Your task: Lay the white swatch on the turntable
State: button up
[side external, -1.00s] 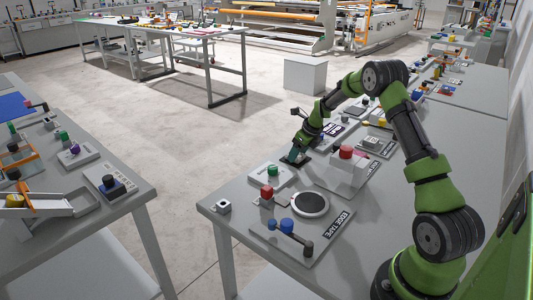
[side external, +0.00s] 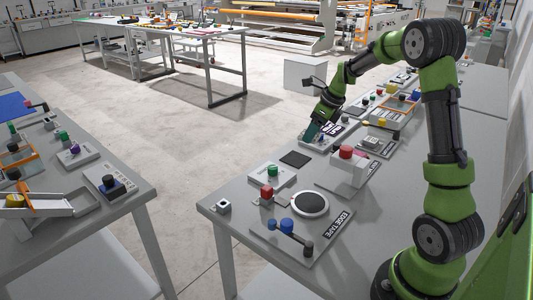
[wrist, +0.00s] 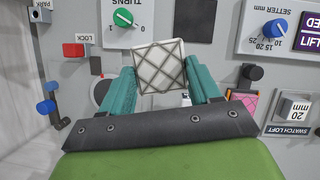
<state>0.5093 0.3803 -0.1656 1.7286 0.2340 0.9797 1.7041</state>
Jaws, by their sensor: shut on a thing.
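The white swatch (wrist: 160,66) is a square with a dark diamond grid, held slightly tilted between the teal fingertips of my gripper (wrist: 162,80) in the wrist view. In the side view my gripper (side external: 312,135) is over the far part of the bench; the swatch is too small to make out there. A round dark disc with a pale rim, seemingly the turntable (side external: 310,204), is nearer the camera, well apart from the gripper. In the wrist view the disc (wrist: 101,90) is partly hidden behind the left finger.
A dark square pad (side external: 296,159) lies bare between gripper and disc. A raised block with a red knob (side external: 346,153) stands right of it. A green knob (side external: 272,170), red knob (side external: 266,190) and blue knob (side external: 287,226) surround the disc. A pink swatch (wrist: 242,99) lies right of my fingers.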

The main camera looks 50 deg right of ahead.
jog(key=s+a+f+n+g+y, duration=0.2)
jog(key=s+a+f+n, duration=0.1)
jog(key=s+a+n, duration=0.65)
jog(key=s+a+f+n+g+y, duration=0.15)
jog(key=s+a+f+n, duration=0.4)
jog(key=s, duration=0.75)
send_over(309, 202)
jog(key=d, duration=0.1)
jog(key=shift+s+r+g, duration=0.2)
jog(key=shift+s+g, duration=0.25)
jog(key=shift+w+d+f, duration=0.1)
jog(key=shift+w+f, duration=0.1)
jog(key=shift+f, duration=0.7)
jog(key=shift+w+d+f, duration=0.1)
jog(key=shift+w+f, duration=0.1)
jog(key=shift+f, duration=0.7)
jog(key=o, duration=0.5)
jog(key=shift+f, duration=0.15)
jog(key=o, duration=0.5)
